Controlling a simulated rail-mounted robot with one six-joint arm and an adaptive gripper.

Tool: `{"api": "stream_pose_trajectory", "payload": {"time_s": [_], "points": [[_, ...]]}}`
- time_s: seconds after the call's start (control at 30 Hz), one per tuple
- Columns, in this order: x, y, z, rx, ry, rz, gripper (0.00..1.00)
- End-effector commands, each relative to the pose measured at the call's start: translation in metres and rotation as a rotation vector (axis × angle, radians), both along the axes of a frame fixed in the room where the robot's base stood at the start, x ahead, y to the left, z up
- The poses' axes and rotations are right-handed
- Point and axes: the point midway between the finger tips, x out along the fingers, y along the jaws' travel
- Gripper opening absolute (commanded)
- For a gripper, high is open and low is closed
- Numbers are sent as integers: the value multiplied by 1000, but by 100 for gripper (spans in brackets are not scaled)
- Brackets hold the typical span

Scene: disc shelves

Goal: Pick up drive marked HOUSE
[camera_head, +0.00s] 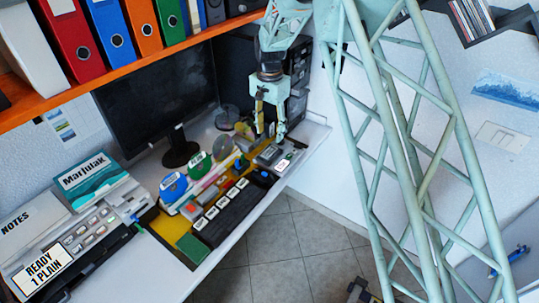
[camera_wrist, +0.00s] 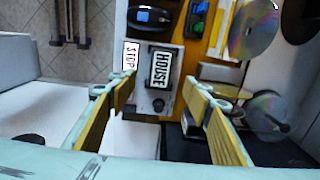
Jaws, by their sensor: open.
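The drive marked HOUSE (camera_wrist: 160,69) is a small dark block with a white label, seen in the upper middle of the wrist view. It sits on a pale grey device, beside a white STOP label (camera_wrist: 129,56). In the head view a small dark block (camera_head: 268,154) lies below my gripper, but its label is not readable. My gripper (camera_wrist: 159,79) is open and empty, with its yellow-padded fingers on either side of the drive in the wrist view. In the head view my gripper (camera_head: 269,134) hangs above the right end of the desk.
Several labelled dark blocks stand in a row on a black rack (camera_head: 229,214). Discs (camera_head: 173,186) stand behind it. A monitor (camera_head: 160,90) is at the back. A dark mouse-like object (camera_wrist: 150,18) lies near the drive. An orange shelf (camera_head: 150,62) with binders hangs above.

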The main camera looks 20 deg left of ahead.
Motion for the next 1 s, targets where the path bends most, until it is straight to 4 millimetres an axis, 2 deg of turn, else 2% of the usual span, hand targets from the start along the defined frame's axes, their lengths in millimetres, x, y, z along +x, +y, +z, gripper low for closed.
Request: {"api": "stream_pose_trajectory", "payload": {"time_s": [0.2,0.33,1.0], "points": [[0,0,-30,-1,0,0,45],[0,0,-42,1,-1,0,45],[0,0,-55,0,0,0,45]]}}
